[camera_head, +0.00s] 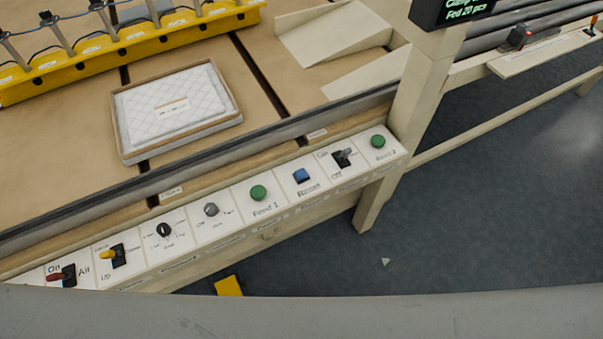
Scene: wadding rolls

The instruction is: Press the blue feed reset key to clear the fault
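The blue reset key (301,176) sits on the white control panel (278,208), on a plate labelled Reset. It stands between a green button (258,192) to its left, labelled Feed 1, and a grey-black lever switch (342,157) to its right. Nothing covers the blue key. Neither of my grippers shows in the head view.
The panel also carries another green button (378,141), a grey knob (211,209), a black knob (164,230), a yellow lever (113,254) and a red lever (62,275). A tray with white wadding (172,104) lies behind. A post (409,110) stands at the panel's right end.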

